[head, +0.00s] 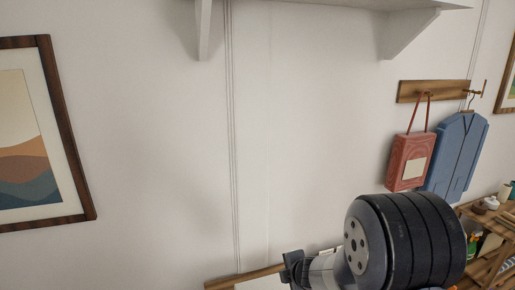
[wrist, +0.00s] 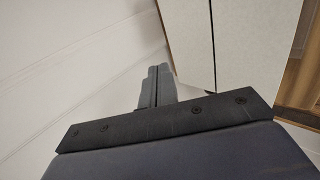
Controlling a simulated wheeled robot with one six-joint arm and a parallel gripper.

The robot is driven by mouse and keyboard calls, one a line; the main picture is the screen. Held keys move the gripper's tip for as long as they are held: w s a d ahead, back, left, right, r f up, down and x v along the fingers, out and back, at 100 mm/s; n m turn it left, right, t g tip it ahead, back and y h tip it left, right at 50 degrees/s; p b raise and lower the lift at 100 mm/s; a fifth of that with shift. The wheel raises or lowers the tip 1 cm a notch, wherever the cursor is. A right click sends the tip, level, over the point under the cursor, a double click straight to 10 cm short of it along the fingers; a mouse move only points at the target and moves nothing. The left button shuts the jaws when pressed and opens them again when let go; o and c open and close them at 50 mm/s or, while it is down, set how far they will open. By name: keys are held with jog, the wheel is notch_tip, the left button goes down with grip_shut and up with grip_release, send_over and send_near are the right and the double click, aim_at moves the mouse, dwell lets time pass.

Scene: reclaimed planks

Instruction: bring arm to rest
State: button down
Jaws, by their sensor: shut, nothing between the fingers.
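My arm shows at the lower right of the head view, with a dark ribbed joint in front of the wall. The fingers of my gripper are not clear in that view. In the wrist view my gripper (wrist: 156,86) is shut, its two grey fingers side by side with only a thin line between them. Nothing is held. The fingers point toward a pale wall and a white panel.
A white shelf (head: 330,5) juts from the wall at the top. A framed picture (head: 75,150) hangs at left. A wooden hook rail (head: 415,90) holds a red bag (head: 405,165) and a blue garment (head: 455,150). A wooden shelf unit (head: 485,262) stands at lower right.

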jog(key=shift+f+b, duration=0.6)
jog(key=shift+f, duration=0.65)
jog(key=shift+r, duration=0.15)
